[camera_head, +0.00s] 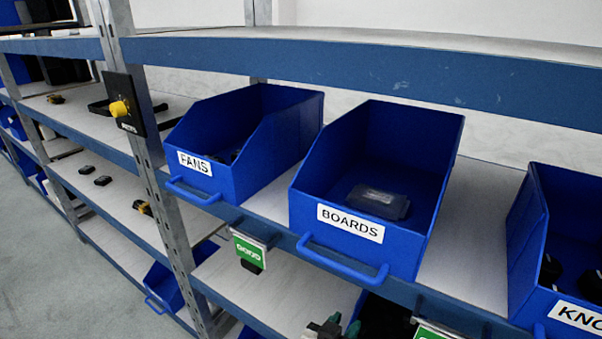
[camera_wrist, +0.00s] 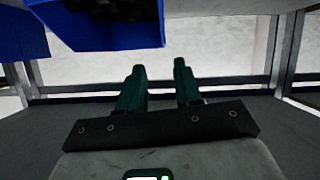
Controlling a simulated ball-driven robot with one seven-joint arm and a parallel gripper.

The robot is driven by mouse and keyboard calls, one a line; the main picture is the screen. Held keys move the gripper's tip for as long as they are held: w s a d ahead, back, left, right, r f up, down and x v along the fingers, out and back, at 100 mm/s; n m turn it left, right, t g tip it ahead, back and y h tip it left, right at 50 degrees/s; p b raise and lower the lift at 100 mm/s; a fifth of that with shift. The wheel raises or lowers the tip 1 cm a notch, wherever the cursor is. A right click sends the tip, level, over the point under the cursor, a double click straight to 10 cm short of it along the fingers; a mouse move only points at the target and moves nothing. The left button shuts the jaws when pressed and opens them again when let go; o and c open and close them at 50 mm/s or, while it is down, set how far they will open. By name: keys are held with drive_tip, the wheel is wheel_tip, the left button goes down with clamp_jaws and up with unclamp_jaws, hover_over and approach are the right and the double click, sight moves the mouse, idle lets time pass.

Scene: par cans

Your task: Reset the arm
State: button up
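My gripper (camera_wrist: 160,85) points away from the camera in the wrist view. Its two dark green fingers are apart, with nothing between them. In the head view, only part of my gripper (camera_head: 333,328) shows at the bottom edge, below the front of the BOARDS bin (camera_head: 350,225). The rest of my arm is mostly out of view there.
The FANS bin (camera_head: 208,165) and the KNO-labelled bin (camera_head: 535,245) stand on the same shelf. A blue shelf beam (camera_head: 380,75) crosses above them. A metal post (camera_head: 160,175) stands at left. In the wrist view, a blue bin (camera_wrist: 105,38) hangs over the upper left.

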drive_tip(key=s+d+f+n+g+y+p, duration=0.1)
drive_tip(key=s+d+f+g+y+p, duration=0.3)
drive_tip(key=s+d, duration=0.85)
drive_tip(key=s+d+n+g+y+p, duration=0.1)
drive_tip(key=s+d+n+g, duration=0.1)
drive_tip(key=s, duration=0.6)
drive_tip(key=s+d+n+g+y+p, duration=0.1)
drive_tip(key=s+d+n+g+y, duration=0.1)
drive_tip(key=s, duration=0.7)
drive_tip(key=shift+r+g, duration=0.15)
drive_tip(key=shift+g, duration=0.65)
